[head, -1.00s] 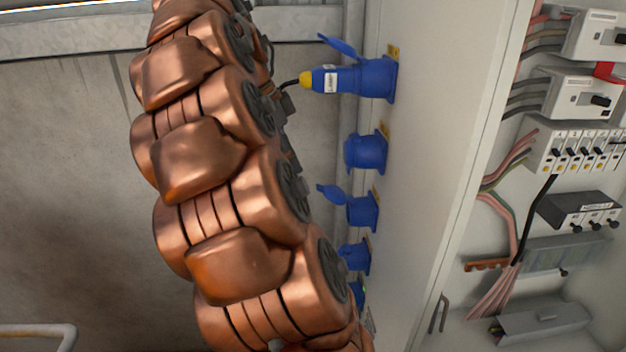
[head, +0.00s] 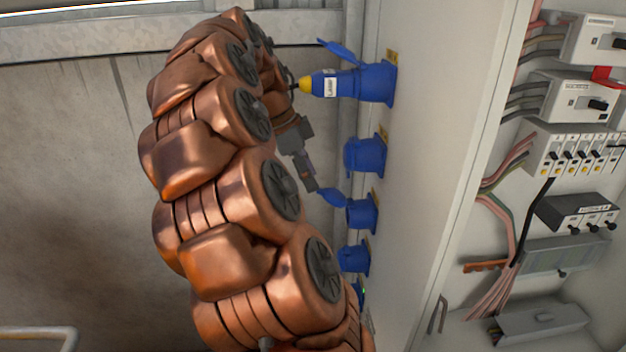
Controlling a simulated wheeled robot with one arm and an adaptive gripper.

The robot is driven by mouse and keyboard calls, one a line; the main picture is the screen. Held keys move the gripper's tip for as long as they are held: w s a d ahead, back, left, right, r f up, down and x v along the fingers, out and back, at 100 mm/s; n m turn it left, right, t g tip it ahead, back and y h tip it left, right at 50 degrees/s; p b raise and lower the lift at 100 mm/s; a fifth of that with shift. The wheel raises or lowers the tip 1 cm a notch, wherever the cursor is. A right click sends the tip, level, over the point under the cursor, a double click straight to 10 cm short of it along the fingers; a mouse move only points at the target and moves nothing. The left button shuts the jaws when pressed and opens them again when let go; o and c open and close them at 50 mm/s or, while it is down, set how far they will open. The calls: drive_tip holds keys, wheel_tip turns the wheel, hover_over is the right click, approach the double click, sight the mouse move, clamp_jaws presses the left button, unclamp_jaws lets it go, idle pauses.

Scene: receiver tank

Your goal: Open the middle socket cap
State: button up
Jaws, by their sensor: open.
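A column of blue sockets runs down the left side of the cabinet. The third socket from the top (head: 362,214) has its blue cap (head: 331,198) standing open, sticking out to the left. The socket above it (head: 366,156) has its cap shut. My gripper (head: 312,184) is open and points down, just left of the sockets. Its tip is close to the open cap; I cannot tell whether they touch. My copper-coloured arm hides part of the gripper's back and the wall behind.
The top socket holds a blue plug (head: 345,83) with a yellow end and a cable, its cap raised above. A lower socket (head: 354,259) looks shut; the lowest is mostly hidden. The open cabinet at right shows breakers (head: 578,150) and wires.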

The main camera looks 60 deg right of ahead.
drive_tip(key=shift+x, duration=1.2)
clamp_jaws()
